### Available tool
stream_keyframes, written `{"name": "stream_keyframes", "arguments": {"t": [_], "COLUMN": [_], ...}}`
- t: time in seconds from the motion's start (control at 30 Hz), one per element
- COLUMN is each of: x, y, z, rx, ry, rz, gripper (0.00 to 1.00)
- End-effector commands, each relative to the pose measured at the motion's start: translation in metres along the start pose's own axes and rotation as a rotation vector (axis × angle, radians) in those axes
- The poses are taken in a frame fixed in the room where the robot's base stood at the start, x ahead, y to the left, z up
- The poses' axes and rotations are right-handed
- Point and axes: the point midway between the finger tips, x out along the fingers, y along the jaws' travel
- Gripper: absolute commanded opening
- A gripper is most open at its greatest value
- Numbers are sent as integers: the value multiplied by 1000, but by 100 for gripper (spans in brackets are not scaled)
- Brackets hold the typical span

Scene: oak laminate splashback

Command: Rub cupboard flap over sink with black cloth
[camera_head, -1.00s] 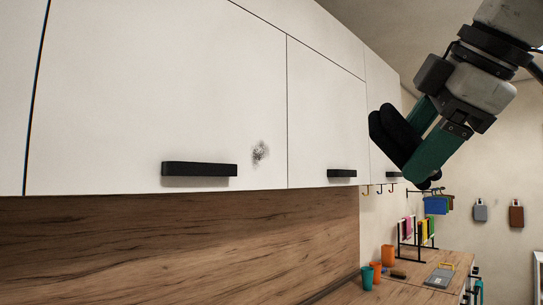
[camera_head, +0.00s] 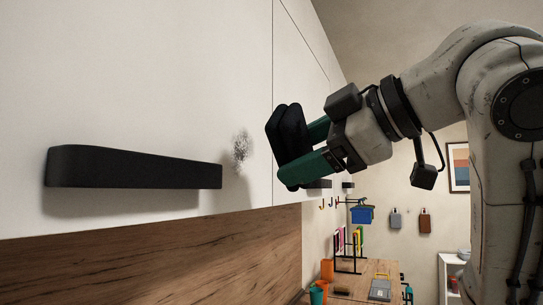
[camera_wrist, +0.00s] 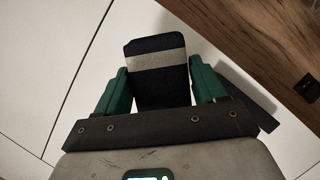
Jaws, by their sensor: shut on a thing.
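The white cupboard flap (camera_head: 130,80) fills the left of the head view, with a black bar handle (camera_head: 130,168) near its lower edge. A grey speckled smudge (camera_head: 241,150) marks the flap right of the handle. My gripper (camera_head: 303,150) has green fingers and is shut on the black cloth (camera_head: 288,140), a folded dark pad. The cloth is just right of the smudge in the picture; I cannot tell if it touches the cupboard front. In the wrist view the cloth (camera_wrist: 158,88) sits between both fingers and shows a pale grey band. The sink is not in view.
A wood splashback (camera_head: 190,262) runs below the cupboards. Orange (camera_head: 327,270) and teal (camera_head: 317,294) cups stand on the counter, with a rack of coloured cloths (camera_head: 350,250) behind. Hooks and a blue item (camera_head: 361,214) hang below the farther cupboards.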

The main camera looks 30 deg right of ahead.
Motion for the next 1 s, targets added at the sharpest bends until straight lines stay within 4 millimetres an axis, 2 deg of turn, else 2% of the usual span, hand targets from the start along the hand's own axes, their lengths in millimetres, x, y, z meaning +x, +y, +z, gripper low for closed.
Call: {"name": "stream_keyframes", "arguments": {"t": [0.17,0.7,1.0], "x": [6,50,55], "y": [0,0,0], "z": [-3,-22,-24], "rx": [1,0,0], "ry": [4,3,3], "rz": [2,1,2], "gripper": [35,35,35]}}
